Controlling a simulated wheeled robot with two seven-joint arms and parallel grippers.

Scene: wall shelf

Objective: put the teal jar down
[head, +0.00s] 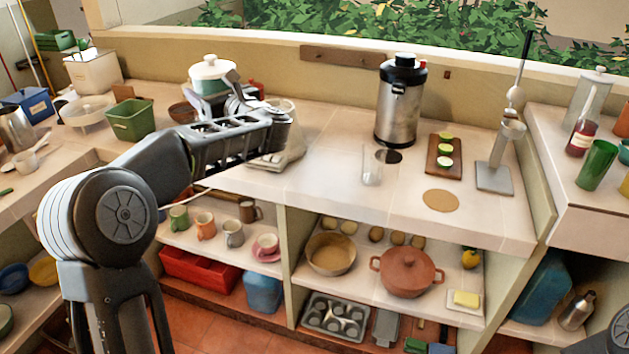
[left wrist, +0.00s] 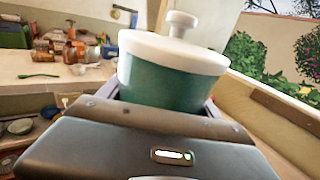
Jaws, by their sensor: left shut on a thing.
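The teal jar (head: 211,82) with a white knobbed lid is at the back left of the main counter in the head view. It is roughly upright. My left gripper (head: 218,98) is shut on it, and my gripper and forearm hide its lower part. I cannot tell whether its base touches the counter. In the left wrist view the jar (left wrist: 172,82) stands up between the jaws, its base hidden behind my gripper's body. My right gripper is not in view.
A cream scale-like appliance (head: 285,150) stands beside my left wrist. A brown bowl (head: 182,113) and green bin (head: 130,121) are to the left. A steel urn (head: 400,105), glass (head: 372,172) and cutting board (head: 444,158) stand right. Bare counter (head: 335,145) lies between scale and urn.

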